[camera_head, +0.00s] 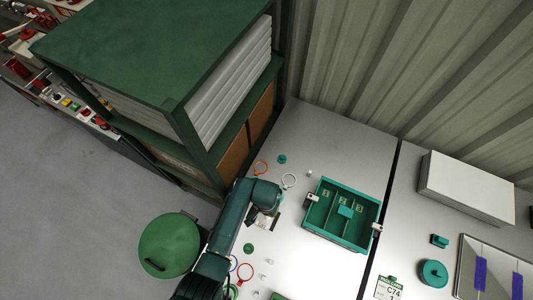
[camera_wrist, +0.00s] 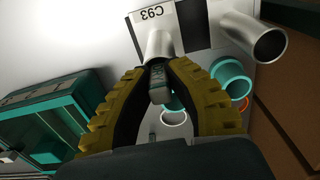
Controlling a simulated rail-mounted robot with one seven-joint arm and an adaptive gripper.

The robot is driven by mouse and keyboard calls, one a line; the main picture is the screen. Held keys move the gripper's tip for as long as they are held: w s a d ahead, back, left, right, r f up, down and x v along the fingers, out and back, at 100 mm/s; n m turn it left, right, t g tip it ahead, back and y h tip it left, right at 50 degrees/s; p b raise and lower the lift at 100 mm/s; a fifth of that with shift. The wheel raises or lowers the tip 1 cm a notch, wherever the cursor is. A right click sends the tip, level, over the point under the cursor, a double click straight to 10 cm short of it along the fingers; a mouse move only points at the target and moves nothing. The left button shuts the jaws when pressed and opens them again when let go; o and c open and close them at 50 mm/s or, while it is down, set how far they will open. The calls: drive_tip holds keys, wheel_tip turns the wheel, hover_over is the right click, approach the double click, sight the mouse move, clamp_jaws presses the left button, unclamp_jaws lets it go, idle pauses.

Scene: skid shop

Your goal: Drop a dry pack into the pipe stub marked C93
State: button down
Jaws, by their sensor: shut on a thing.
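My gripper (camera_wrist: 158,66) is shut on a small dark grey-green dry pack (camera_wrist: 161,88), held between its yellow-and-black fingers in the wrist view. A silvery pipe stub (camera_wrist: 158,34) stands just beyond the fingertips, beside an upside-down label C93 (camera_wrist: 152,13). The fingers and pack hide part of the stub's mouth, so I cannot tell whether the pack touches it. A second pipe stub (camera_wrist: 258,36) with an open mouth is to the right. In the head view my gripper (camera_head: 261,222) is over the table, left of the teal tray; the stubs are not clear there.
Rings and small caps (camera_head: 248,247) lie around the gripper. A green shelf (camera_head: 165,50) stands behind. A sign C74 (camera_head: 389,288) is at lower right.

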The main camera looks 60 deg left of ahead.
drive_tip(key=shift+f, duration=0.35)
idle(0.4)
drive_tip(key=c, duration=0.6)
unclamp_jaws()
drive_tip(key=shift+o, duration=0.2)
wheel_tip(320, 180, up, 8)
drive_tip(key=p, duration=0.7)
drive_tip(key=shift+r+p, duration=0.1)
drive_tip(key=shift+p, duration=0.25)
